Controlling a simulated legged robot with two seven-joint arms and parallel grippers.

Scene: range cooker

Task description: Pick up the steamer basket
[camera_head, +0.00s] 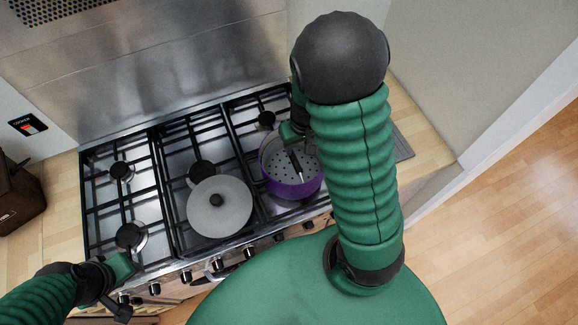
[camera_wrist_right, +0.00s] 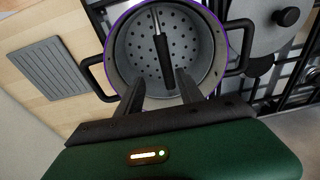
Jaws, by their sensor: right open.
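The steamer basket (camera_head: 283,168) is a grey perforated insert sitting inside a purple pot (camera_head: 291,190) on the right side of the hob. An upright handle with a black grip (camera_wrist_right: 165,58) rises from its middle. The right wrist view shows the perforated floor of the basket (camera_wrist_right: 137,48) from above. My right gripper (camera_wrist_right: 159,90) is open, its two fingers reaching over the near rim, with the handle grip between and just beyond the tips. I cannot tell how high the tips are. My left gripper (camera_head: 122,286) is at the hob's front left, away from the pot; its jaw state is unclear.
A grey lid with a black knob (camera_head: 216,200) lies on the middle burners, left of the pot. The pot has black side handles (camera_wrist_right: 239,48). The left burners (camera_head: 121,172) are clear. A grey ridged board (camera_wrist_right: 48,69) lies on the wooden counter at right. A brown appliance (camera_head: 18,195) stands far left.

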